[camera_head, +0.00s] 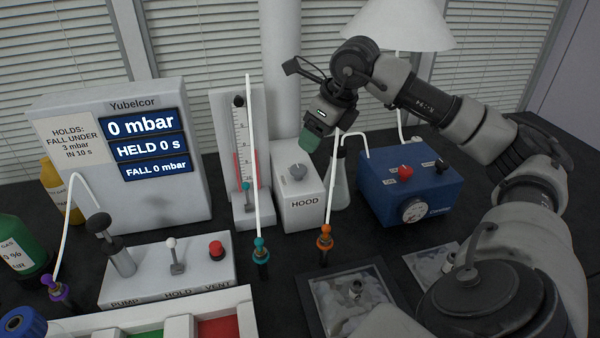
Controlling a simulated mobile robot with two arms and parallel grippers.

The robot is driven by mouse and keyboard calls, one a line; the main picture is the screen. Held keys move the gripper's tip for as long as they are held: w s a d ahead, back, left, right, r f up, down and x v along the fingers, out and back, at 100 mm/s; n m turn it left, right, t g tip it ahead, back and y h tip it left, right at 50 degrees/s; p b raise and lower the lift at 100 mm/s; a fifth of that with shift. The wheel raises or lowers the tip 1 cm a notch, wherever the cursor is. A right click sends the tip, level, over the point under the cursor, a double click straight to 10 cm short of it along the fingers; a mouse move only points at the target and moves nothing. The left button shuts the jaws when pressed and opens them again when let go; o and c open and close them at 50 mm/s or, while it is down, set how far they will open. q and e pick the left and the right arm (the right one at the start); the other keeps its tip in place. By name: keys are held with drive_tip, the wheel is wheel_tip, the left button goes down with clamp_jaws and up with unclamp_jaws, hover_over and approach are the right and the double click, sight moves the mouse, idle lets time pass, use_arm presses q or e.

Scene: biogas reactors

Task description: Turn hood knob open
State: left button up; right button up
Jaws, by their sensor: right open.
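The hood box (302,205) is a white block labelled HOOD, standing in the middle of the bench. Its grey knob (297,172) sits on the sloping top face. My right gripper (309,142) comes in from the right and hangs just above and slightly right of the knob, apart from it in the picture. It is open and nothing shows between its fingers; its fingertips are seen edge-on, so the exact gap to the knob cannot be told. My left gripper is out of view.
A flow meter (240,150) stands left of the hood box. A flask (340,185) and a blue box (410,190) with knobs and a gauge stand right. A pump panel (170,268) and a display (120,150) reading 0 mbar are left. White tubes rise near the hood.

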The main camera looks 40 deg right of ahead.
sight(299, 168)
drive_tip(key=p+x, duration=0.1)
drive_tip(key=x, duration=0.9)
drive_tip(key=shift+w+f, duration=0.1)
drive_tip(key=shift+c, duration=0.2)
drive_tip(key=c, duration=0.9)
